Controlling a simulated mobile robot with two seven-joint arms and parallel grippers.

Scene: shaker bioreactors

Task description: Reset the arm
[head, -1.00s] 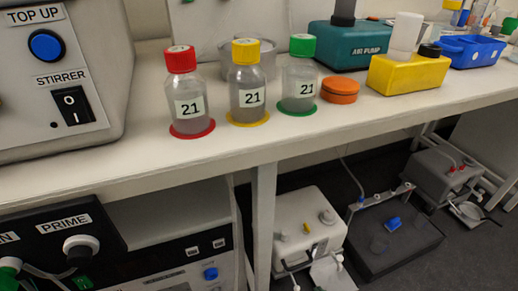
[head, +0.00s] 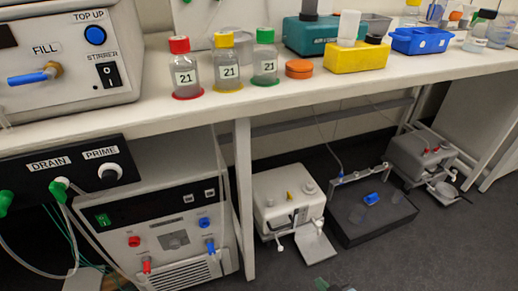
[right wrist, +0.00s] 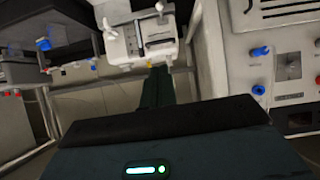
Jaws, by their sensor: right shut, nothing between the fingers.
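My right gripper (right wrist: 158,72) shows in the right wrist view as dark fingers closed together, with nothing between them. It points toward a white pump-like device (right wrist: 138,35) on the floor under the bench, apart from it as far as I can tell. In the head view only a small piece of my right gripper (head: 335,287) shows at the bottom edge. My left gripper cannot be made out in the head view.
The bench (head: 290,103) holds red-, yellow- and green-capped bottles. Below are a power-supply-like unit (head: 160,235), the white device (head: 285,205) and a dark box (head: 370,215). Loose tubes (head: 75,240) hang at left. The floor in front is clear.

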